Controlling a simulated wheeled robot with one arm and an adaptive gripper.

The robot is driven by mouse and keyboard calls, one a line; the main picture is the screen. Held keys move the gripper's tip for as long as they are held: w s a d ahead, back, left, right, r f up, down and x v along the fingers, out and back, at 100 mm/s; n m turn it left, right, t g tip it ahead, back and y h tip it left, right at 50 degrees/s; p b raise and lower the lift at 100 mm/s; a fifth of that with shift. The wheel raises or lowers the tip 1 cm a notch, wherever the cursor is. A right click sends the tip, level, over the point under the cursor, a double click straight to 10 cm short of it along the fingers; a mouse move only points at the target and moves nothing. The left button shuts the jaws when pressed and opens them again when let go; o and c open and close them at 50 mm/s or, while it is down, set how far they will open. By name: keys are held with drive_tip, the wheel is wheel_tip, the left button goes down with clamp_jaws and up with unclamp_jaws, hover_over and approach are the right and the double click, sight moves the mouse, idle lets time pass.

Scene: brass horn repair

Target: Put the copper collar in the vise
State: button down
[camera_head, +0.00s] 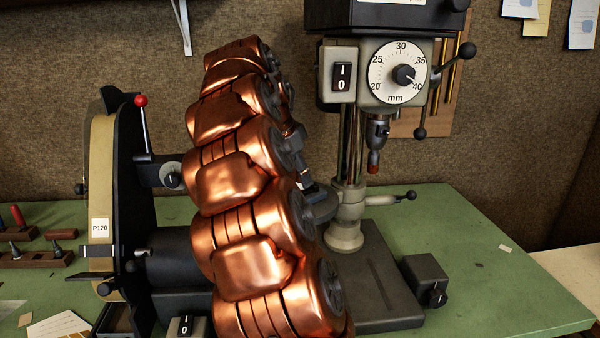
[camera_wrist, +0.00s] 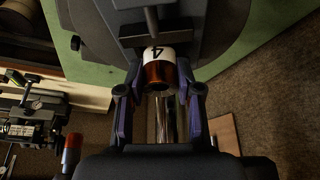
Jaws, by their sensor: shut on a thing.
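The copper collar (camera_wrist: 158,76) is a short copper-brown ring in the wrist view, beside a white band marked "4". My gripper (camera_wrist: 160,89) is shut on the collar, with one finger on each side. A dark grey metal body with a rod (camera_wrist: 152,22) lies just beyond the collar; I cannot tell whether it is the vise or whether the collar touches it. In the head view my copper-coloured arm hides the collar and most of my gripper.
A belt sander (camera_head: 104,200) marked P120 stands left of my arm. A drill press (camera_head: 345,120) with a dial stands close on the right, and a small dark block with a knob (camera_head: 425,275) sits beside its base. The green bench (camera_head: 480,240) is mostly clear at right.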

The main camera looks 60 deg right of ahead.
drive_tip(key=shift+f, duration=0.1)
drive_tip(key=c, duration=0.8)
unclamp_jaws()
drive_tip(key=shift+o, duration=0.2)
drive_tip(key=shift+b+v, duration=0.5)
drive_tip(key=shift+v, duration=1.85)
drive_tip(key=p+v, duration=0.5)
drive_tip(key=v, duration=0.2)
drive_tip(key=shift+r, duration=0.3)
drive_tip(key=shift+a, duration=0.1)
